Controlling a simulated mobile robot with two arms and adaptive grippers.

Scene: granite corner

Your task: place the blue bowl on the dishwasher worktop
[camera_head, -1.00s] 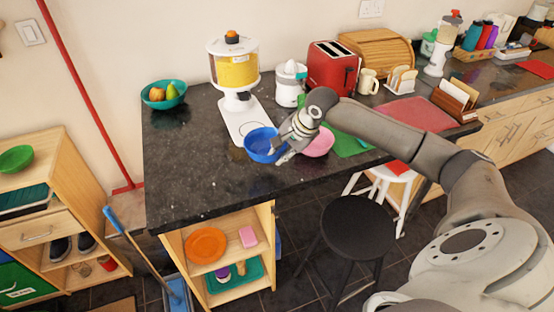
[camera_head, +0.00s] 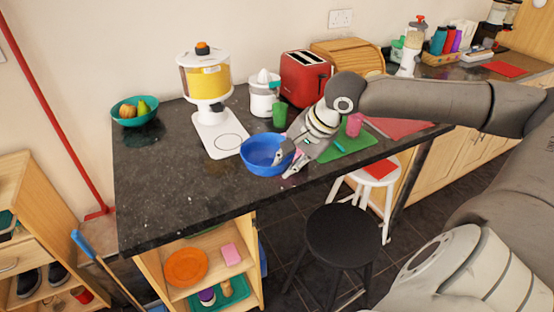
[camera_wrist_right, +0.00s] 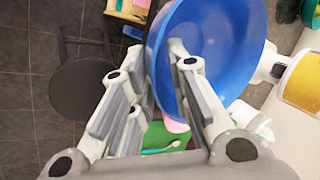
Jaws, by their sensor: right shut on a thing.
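The blue bowl (camera_head: 262,155) appears over the near edge of the dark granite worktop (camera_head: 165,185), beside the white dispenser base. My right gripper (camera_head: 284,168) is shut on the bowl's right rim, one finger inside and one outside. In the right wrist view the bowl (camera_wrist_right: 225,50) is tilted in the picture, with its rim running between the fingers (camera_wrist_right: 150,62). The bowl looks lifted a little, but its underside is hidden. I cannot tell which counter section holds the dishwasher. My left gripper is not in view.
A dispenser with yellow contents (camera_head: 205,78), white juicer (camera_head: 264,95), red toaster (camera_head: 305,78) and green cup (camera_head: 280,115) stand behind. A teal fruit bowl (camera_head: 134,112) is far left. The worktop's left front is clear. A black stool (camera_head: 343,235) stands in front.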

